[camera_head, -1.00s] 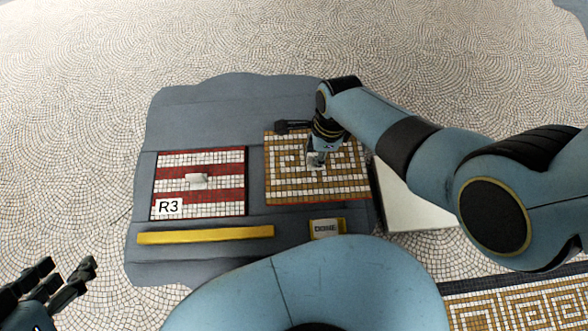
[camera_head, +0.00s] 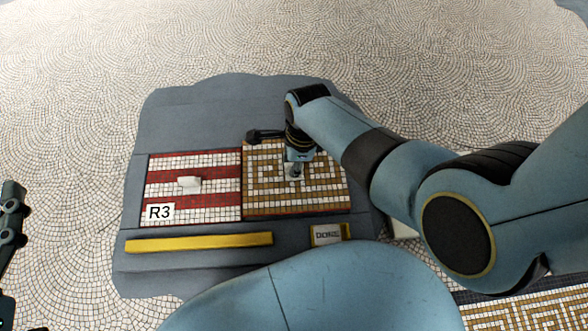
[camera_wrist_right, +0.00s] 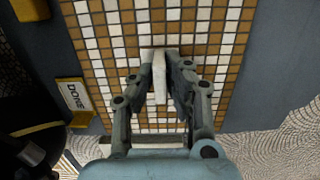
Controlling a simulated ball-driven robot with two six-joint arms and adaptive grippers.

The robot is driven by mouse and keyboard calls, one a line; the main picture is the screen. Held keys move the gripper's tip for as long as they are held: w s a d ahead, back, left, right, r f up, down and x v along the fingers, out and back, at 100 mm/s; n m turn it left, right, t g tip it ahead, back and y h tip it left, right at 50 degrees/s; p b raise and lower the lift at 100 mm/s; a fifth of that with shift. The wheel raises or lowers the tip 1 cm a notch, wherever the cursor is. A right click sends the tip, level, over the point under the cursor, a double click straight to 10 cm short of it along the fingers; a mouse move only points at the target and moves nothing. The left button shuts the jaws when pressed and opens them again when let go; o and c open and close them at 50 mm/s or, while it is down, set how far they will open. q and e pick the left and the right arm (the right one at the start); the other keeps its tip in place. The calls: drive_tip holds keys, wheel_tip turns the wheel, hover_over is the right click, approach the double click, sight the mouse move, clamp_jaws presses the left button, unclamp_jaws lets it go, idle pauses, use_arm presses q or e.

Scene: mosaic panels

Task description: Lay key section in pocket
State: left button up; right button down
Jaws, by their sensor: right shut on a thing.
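The key section (camera_head: 335,199), a panel of white and gold tiles in a key pattern, is right of the red-and-white striped panel marked R3 (camera_head: 215,205). My right gripper (camera_head: 295,172) is above its middle, pointing down. In the right wrist view, my right gripper (camera_wrist_right: 165,75) is shut on the pale upright handle (camera_wrist_right: 159,77) of the key section (camera_wrist_right: 225,25). The panel's left edge is against or very close to the striped panel. I cannot tell whether it rests in a pocket or hangs slightly above; no pocket is seen. My left gripper (camera_head: 12,215) shows only partly at the left edge.
A grey bed (camera_head: 190,110) surrounds the panels. A yellow bar (camera_head: 198,243) and a DONE plate (camera_head: 328,234) lie in front. A pale slab (camera_head: 402,229) shows partly behind my right arm.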

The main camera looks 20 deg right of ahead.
wheel_tip(320, 180, down, 2)
drive_tip(key=shift+f+b, duration=0.1)
drive_tip(key=shift+b, duration=0.8)
drive_tip(key=shift+f+b, duration=0.6)
drive_tip(key=shift+b, duration=0.05)
use_arm(q)
wheel_tip(320, 180, up, 19)
drive_tip(key=w+d+m+t+h, duration=0.2)
drive_tip(key=t+h, duration=0.3)
drive_tip(key=t, duration=0.3)
drive_tip(key=shift+w+d+r+m+t+h, duration=0.2)
drive_tip(key=shift+m+t+h, duration=0.15)
drive_tip(key=shift+m, duration=0.55)
drive_tip(key=shift+s+r, duration=0.15)
drive_tip(key=shift+r, duration=0.05)
use_arm(e)
drive_tip(key=shift+f, duration=0.1)
use_arm(q)
drive_tip(key=shift+r, duration=0.1)
use_arm(e)
drive_tip(key=c, duration=1.4)
unclamp_jaws()
drive_tip(key=shift+o, duration=0.2)
